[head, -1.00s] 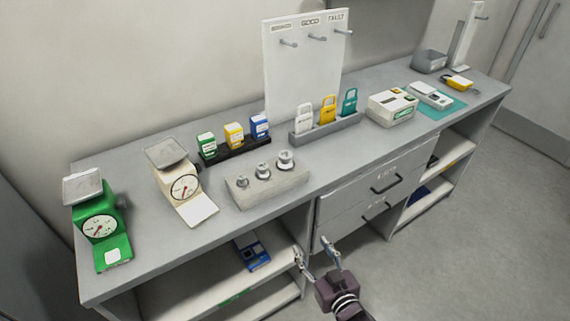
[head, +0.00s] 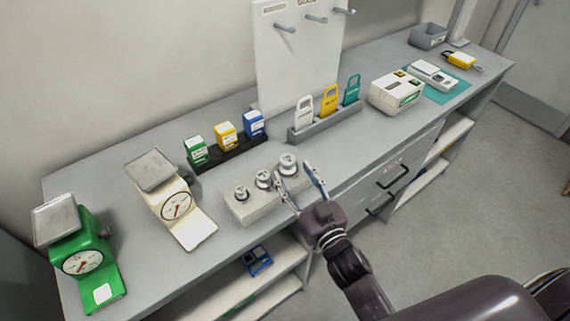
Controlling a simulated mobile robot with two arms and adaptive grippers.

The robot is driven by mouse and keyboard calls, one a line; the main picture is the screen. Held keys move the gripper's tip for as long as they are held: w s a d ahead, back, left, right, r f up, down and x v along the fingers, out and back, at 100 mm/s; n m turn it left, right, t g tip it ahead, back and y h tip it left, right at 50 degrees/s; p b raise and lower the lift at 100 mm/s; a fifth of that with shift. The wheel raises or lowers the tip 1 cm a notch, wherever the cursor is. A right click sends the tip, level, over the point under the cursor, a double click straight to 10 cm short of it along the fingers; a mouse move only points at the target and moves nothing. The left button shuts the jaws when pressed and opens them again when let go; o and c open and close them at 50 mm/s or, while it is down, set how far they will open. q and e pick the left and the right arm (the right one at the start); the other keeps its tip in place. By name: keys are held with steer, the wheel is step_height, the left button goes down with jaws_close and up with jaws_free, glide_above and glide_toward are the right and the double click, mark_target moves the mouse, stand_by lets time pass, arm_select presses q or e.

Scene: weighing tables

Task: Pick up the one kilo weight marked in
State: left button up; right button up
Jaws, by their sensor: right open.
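Three silver knobbed weights stand upright in a row on a pale grey block (head: 246,210) on the bench. The small left weight (head: 241,193), the middle weight (head: 263,179) and the largest right weight (head: 288,162) show in the head view. Their markings are too small to read, so I cannot tell which is the one kilo. My right gripper (head: 294,174) is open and empty, at the block's front right end. Its fingertips are close to the largest weight, which appears between and just beyond them. I cannot tell whether they touch the block. My left gripper is not in view.
A cream scale (head: 194,226) and a green scale (head: 93,264) stand at left. Behind the block is a black rack (head: 232,153) with coloured boxes. A grey tray (head: 325,123) of padlock-shaped tags stands behind right, before a white peg board (head: 290,70).

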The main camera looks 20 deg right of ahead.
mark_target(291, 166)
steer(key=w, duration=0.1)
steer(key=w+p, duration=0.1)
steer(key=shift+w+r, duration=0.3)
steer(key=shift+w, duration=0.1)
steer(key=shift+w+a+f+p, duration=0.15)
steer(key=shift+w+p, duration=0.3)
steer(key=shift+w, duration=0.7)
steer(key=shift+w+f, duration=0.15)
steer(key=shift+w, duration=0.1)
steer(key=c, duration=0.8)
jaws_close()
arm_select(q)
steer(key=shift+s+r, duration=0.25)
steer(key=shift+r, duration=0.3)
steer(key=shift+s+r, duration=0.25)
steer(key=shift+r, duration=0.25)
arm_select(e)
steer(key=shift+r, duration=0.25)
